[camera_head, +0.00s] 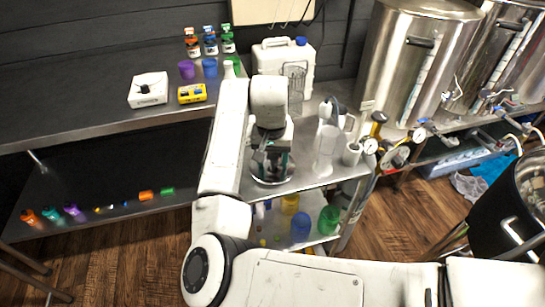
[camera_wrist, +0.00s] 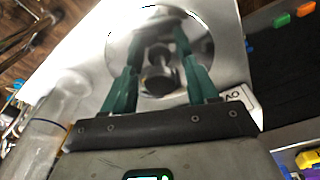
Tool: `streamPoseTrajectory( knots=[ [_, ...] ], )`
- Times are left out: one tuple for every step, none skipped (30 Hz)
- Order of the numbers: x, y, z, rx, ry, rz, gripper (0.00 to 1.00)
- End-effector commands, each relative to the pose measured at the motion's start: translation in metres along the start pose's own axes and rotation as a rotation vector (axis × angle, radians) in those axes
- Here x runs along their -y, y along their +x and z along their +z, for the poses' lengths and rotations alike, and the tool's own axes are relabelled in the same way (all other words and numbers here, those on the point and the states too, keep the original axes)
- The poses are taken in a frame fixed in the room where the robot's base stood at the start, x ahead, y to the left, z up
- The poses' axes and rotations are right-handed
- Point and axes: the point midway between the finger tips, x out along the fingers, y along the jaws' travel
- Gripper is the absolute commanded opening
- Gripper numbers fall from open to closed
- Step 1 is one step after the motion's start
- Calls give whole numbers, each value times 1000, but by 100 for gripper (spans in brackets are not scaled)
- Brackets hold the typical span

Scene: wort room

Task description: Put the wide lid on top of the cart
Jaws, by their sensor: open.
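The wide lid (camera_wrist: 160,26) is a round shiny metal disc with a dark knob (camera_wrist: 157,76). In the wrist view it lies flat on the pale cart top (camera_wrist: 85,58). My gripper (camera_wrist: 160,45) is open, with one green finger on each side of the knob; I cannot tell whether they touch it. In the head view my gripper (camera_head: 271,165) is over the near left part of the metal cart (camera_head: 310,180). The lid's rim (camera_head: 272,183) shows beneath it there, and my arm and gripper hide most of the lid.
A long bench (camera_head: 90,90) is at left, steel kettles (camera_head: 410,55) at the back right.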

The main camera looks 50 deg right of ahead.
Motion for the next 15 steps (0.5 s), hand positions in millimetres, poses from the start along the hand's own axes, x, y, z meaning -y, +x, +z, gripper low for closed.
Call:
streamPoseTrajectory(
  knots=[
    [0,-1,0,0,0,-1,58],
    [0,-2,0,0,1,-1,58],
    [0,-5,0,-1,1,-1,58],
    [0,-7,0,-1,1,-1,58],
    [0,-11,-1,0,1,-1,58],
    [0,-16,-1,-2,0,-1,58],
    [0,-21,-1,-2,0,-1,58],
    [0,-26,-1,-2,0,-2,58],
    [0,-34,-1,-3,0,-2,58],
    [0,-40,-1,-2,0,-2,58],
    [0,-47,-1,-3,0,-2,58],
    [0,-56,-1,-3,2,-2,58],
    [0,-62,-1,-4,2,-1,58],
    [0,-68,-1,-2,2,-2,58],
    [0,-76,-1,-3,2,-2,58]
  ],
)
